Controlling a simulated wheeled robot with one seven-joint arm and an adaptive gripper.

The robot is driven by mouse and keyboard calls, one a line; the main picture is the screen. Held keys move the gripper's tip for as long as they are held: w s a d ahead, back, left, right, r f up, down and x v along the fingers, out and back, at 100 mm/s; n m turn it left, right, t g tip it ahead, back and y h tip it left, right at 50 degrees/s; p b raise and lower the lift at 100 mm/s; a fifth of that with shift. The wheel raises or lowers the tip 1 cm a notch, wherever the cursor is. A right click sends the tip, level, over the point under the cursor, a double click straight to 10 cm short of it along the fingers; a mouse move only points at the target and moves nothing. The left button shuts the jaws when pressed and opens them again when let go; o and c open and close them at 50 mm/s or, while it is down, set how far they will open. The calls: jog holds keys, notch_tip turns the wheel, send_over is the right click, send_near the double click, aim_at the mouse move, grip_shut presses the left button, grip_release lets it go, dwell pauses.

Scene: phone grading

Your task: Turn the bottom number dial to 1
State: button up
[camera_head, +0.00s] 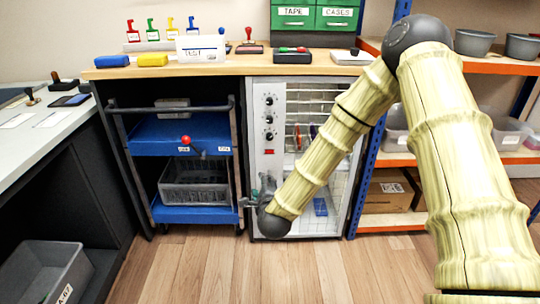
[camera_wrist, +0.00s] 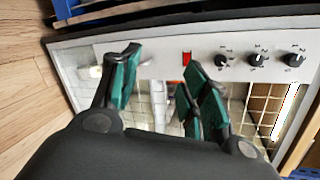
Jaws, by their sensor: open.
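Three black dials with number marks sit in a column on the white panel of the cabinet. The bottom number dial (camera_head: 269,136) is the one just above the red switch (camera_head: 269,151). In the wrist view the picture is turned, so the bottom dial (camera_wrist: 221,60) is the leftmost of the three, beside the red switch (camera_wrist: 187,58). Its pointer setting is too small to read surely. In the head view my gripper (camera_head: 257,189) is low in front of the panel, below the dials.
The cabinet's wire-grid door (camera_head: 320,180) is right of the panel. A blue cart (camera_head: 180,135) with a grey crate (camera_head: 193,185) stands close on the left. A wooden counter (camera_head: 210,68) with stamps is above. The floor (camera_head: 210,265) in front is clear.

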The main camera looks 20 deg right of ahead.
aim_at(270, 138)
jog(key=w+d+r+m+t+h+b, duration=0.35)
jog(key=w+r+m+b, duration=0.25)
jog(key=r+m, duration=0.2)
jog(key=shift+g, duration=0.35)
jog(key=b+x, duration=0.1)
jog(key=x, duration=0.4)
jog(key=b+x, duration=0.2)
jog(key=x, duration=0.3)
jog(key=shift+w+d+f, duration=0.25)
jog(key=shift+w+d, duration=0.1)
grip_shut()
